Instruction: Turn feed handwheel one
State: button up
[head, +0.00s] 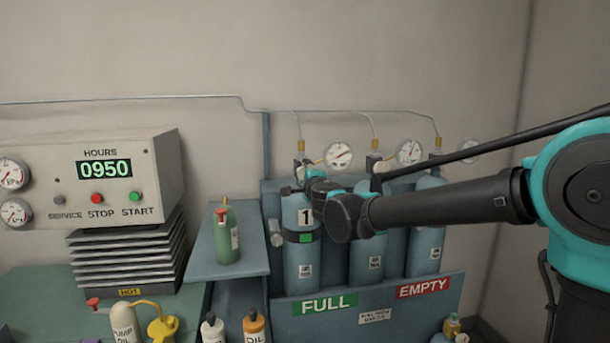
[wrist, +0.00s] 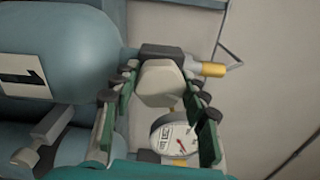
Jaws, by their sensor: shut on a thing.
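Cylinder one (head: 302,262), blue with a white "1" label, stands at the left of the rack. It also shows in the wrist view (wrist: 60,35), its label turned sideways. My gripper (head: 305,178) is at the top of this cylinder, and my arm hides part of the valve in the head view. In the wrist view my gripper (wrist: 162,98) has one green-padded finger on each side of a pale, faceted handwheel (wrist: 162,82) and is shut on it. A dark valve body with a yellow fitting (wrist: 212,69) sits behind the handwheel. A round gauge (wrist: 175,138) shows between the fingers.
More blue cylinders (head: 425,250) with gauges (head: 410,152) stand to the right, behind a panel marked FULL (head: 325,304) and EMPTY (head: 423,287). A green bottle (head: 226,238) stands on a shelf at left. The control box (head: 100,180) reads 0950.

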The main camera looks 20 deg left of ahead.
dwell(0.4)
jog(key=o, duration=1.2)
jog(key=v, duration=1.2)
